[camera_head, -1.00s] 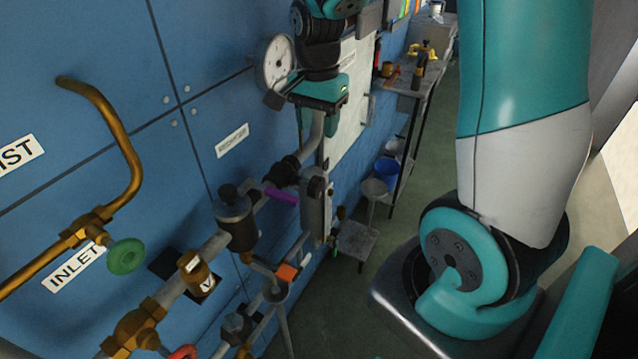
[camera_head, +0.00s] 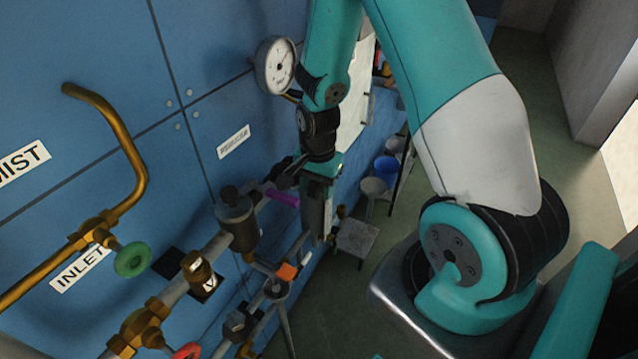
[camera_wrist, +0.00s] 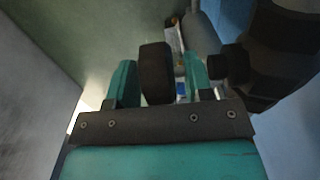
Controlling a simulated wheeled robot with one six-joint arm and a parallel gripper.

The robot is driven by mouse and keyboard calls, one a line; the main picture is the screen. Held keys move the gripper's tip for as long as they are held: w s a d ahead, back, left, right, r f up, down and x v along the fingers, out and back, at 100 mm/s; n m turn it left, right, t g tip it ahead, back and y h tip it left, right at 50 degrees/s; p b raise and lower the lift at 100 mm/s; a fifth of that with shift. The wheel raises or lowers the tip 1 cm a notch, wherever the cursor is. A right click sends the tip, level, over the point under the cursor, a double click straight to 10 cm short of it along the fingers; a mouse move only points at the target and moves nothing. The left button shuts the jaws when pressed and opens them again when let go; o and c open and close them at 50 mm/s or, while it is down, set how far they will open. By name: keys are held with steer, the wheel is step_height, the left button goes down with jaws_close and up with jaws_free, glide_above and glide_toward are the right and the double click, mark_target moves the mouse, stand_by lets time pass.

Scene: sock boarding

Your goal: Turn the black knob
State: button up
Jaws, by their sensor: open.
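A dark, near-black rounded knob (camera_wrist: 155,74) stands between the two teal fingers of my gripper (camera_wrist: 160,80) in the wrist view. The fingers are open, one on each side, with a small gap visible at the left; contact on the right is hard to judge. In the head view my gripper (camera_head: 319,188) points down in front of the pipework, and it hides the knob there. A larger black fitting (camera_wrist: 285,58) with a short black stub lies just right of the right finger in the wrist view.
A pressure gauge (camera_head: 275,66) is on the blue wall above left of the gripper. A grey pipe with a dark regulator (camera_head: 236,216), a purple part (camera_head: 283,198) and an orange part (camera_head: 287,272) lies left. A small stool (camera_head: 356,238) stands on the floor to the right.

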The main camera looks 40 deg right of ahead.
jaws_close()
steer(key=shift+y+p, duration=0.4)
steer(key=shift+y, duration=0.3)
jaws_free()
steer(key=shift+r, duration=0.1)
step_height(320, 180, up, 17)
steer(key=d+b, duration=0.2)
steer(key=shift+w, duration=0.4)
